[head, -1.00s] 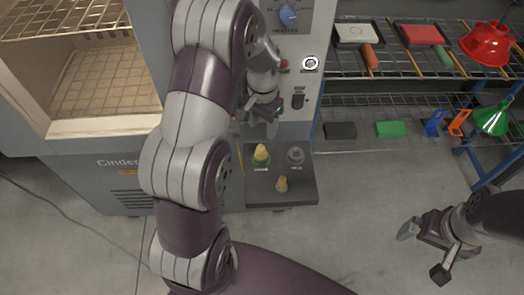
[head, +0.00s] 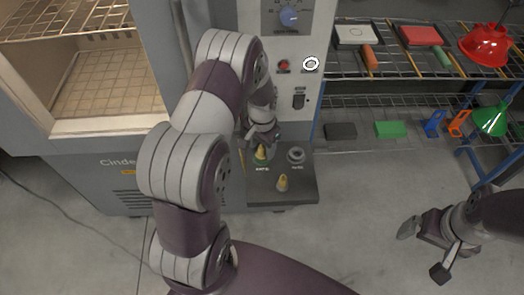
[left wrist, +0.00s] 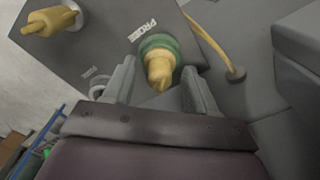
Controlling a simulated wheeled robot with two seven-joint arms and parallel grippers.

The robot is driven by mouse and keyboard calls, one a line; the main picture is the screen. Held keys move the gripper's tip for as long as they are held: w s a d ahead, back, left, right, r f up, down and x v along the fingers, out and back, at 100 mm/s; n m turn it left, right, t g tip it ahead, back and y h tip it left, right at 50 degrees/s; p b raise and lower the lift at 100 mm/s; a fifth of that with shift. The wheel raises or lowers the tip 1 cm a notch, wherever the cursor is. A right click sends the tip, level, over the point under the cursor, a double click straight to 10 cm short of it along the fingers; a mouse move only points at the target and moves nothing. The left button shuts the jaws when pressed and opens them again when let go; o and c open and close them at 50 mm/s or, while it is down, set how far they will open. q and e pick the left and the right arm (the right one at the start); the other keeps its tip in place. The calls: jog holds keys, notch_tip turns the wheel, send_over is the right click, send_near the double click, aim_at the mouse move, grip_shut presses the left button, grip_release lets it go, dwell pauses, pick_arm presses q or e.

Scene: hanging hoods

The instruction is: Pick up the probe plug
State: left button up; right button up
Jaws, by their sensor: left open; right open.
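The yellow probe plug (head: 261,153) stands in a green ring on the dark shelf (head: 255,191) of the machine. In the left wrist view the plug (left wrist: 160,68) sits beside a label reading PROBE. My left gripper (head: 262,139) is open over it. Its two fingers (left wrist: 160,90) lie on either side of the plug, with gaps visible. My right gripper (head: 425,250) is open and empty over the floor at lower right.
A grey ring socket (head: 296,155) is right of the probe plug. The panel above has a blue knob (head: 289,16), a red button (head: 283,65) and a dark switch (head: 298,101). A yellow cable (left wrist: 205,38) runs beside the plug. A wire rack (head: 350,102) with tools stands at right.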

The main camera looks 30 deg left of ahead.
aim_at(262, 146)
pick_arm(q)
jog(key=shift+f, duration=0.5)
jog(key=c, duration=0.9)
jog(key=shift+r, duration=0.55)
notch_tip(262, 146, up, 3)
jog(key=shift+w+r, duration=0.1)
jog(key=shift+d+r+p, duration=2.55)
jog(key=shift+d+r, duration=3.3)
jog(key=shift+r, duration=0.05)
